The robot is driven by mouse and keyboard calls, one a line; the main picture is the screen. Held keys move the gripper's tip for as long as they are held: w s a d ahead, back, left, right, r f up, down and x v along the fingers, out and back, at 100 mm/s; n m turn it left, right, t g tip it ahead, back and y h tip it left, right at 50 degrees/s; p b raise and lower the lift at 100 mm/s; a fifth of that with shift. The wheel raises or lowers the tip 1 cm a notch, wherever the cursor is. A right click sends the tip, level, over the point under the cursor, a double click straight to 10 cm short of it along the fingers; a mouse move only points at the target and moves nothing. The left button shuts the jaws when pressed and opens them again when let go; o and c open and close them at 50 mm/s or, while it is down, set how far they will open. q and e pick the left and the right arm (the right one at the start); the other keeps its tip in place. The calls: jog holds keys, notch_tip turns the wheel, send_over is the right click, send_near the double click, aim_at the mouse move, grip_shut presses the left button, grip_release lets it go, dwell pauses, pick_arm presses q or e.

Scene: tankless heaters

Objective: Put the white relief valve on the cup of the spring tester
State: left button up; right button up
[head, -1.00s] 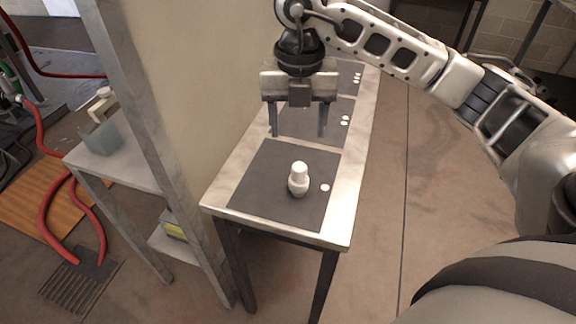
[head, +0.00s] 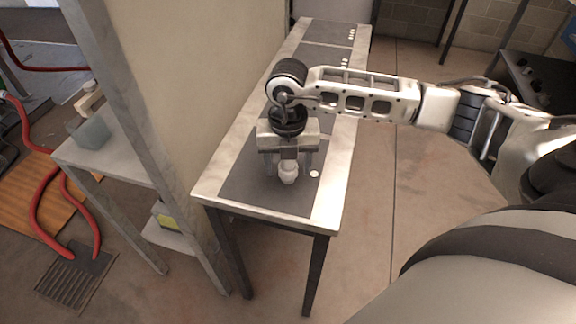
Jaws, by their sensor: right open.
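The white relief valve (head: 288,177) stands on the nearest dark mat of the narrow bench; its top is hidden by my right gripper. My right gripper (head: 288,165) points down over the valve, open, with one finger on each side of it. Whether the fingers touch the valve cannot be told. My left gripper is not in view. I cannot identify a spring tester or its cup with certainty.
The bench (head: 327,200) holds a row of dark mats marked with white dots. A partition post (head: 125,100) stands left of it. Beyond is a low table (head: 110,160) with a grey-blue block (head: 91,134). Red hoses (head: 45,185) lie further left. The floor right of the bench is clear.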

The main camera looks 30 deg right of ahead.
jog(key=c, duration=1.3)
jog(key=shift+r, duration=0.15)
jog(key=shift+r, duration=0.6)
jog(key=s+a+r+b, duration=0.1)
jog(key=s+a+r, duration=0.7)
jog(key=s+r, duration=0.3)
jog(key=shift+s+r+b, duration=0.25)
jog(key=shift+s+b, duration=0.05)
